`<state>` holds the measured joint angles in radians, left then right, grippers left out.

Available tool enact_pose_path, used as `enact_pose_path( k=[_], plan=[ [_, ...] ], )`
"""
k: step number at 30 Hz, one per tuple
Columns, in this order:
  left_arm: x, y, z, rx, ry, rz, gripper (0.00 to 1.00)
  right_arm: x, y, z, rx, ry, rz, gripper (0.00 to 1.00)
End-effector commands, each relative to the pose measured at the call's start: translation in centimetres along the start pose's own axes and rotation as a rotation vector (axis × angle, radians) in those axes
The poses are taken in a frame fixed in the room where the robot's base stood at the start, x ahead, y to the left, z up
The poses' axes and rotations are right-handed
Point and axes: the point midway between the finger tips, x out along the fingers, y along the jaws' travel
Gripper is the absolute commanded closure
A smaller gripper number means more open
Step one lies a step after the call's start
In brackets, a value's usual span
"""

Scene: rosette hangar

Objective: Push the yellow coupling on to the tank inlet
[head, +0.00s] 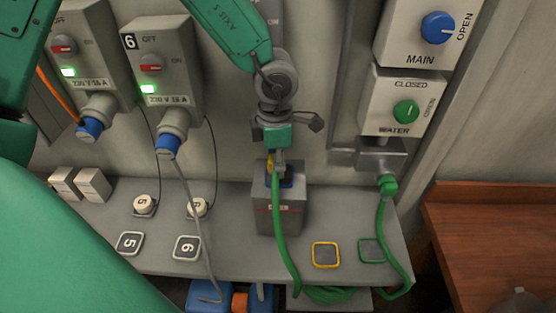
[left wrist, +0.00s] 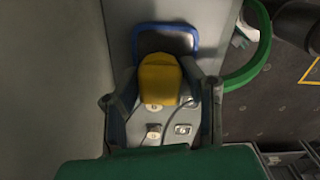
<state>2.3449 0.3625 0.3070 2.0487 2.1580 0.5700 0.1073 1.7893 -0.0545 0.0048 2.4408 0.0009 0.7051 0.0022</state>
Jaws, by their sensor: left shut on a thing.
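The yellow coupling (left wrist: 160,82) sits between the two fingers of my left gripper (left wrist: 162,98) in the left wrist view. In the head view a sliver of the coupling (head: 270,163) shows beside the left gripper (head: 279,160), above the grey tank (head: 281,215). My left gripper is shut on the coupling. A blue rim (head: 287,183) shows on the tank's top, just below the gripper; it also shows behind the coupling in the left wrist view (left wrist: 165,27). The inlet opening is hidden, and I cannot tell whether the coupling touches it. My right gripper is out of view.
A green hose (head: 282,238) hangs past the tank front and over the shelf edge. The shelf (head: 230,255) has a yellow-framed square (head: 326,254) right of the tank. The WATER valve (head: 405,111) and a grey cable (head: 190,200) flank the tank.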

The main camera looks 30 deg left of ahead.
Motion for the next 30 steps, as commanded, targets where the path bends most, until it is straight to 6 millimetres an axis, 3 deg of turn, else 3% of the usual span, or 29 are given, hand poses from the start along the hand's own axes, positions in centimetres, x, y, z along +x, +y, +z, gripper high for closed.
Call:
enact_pose_path(
  k=[30],
  plan=[
    [1.0,0.1,0.0,0.0,-0.001,0.0,0.9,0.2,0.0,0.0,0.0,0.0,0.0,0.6]
  ],
)
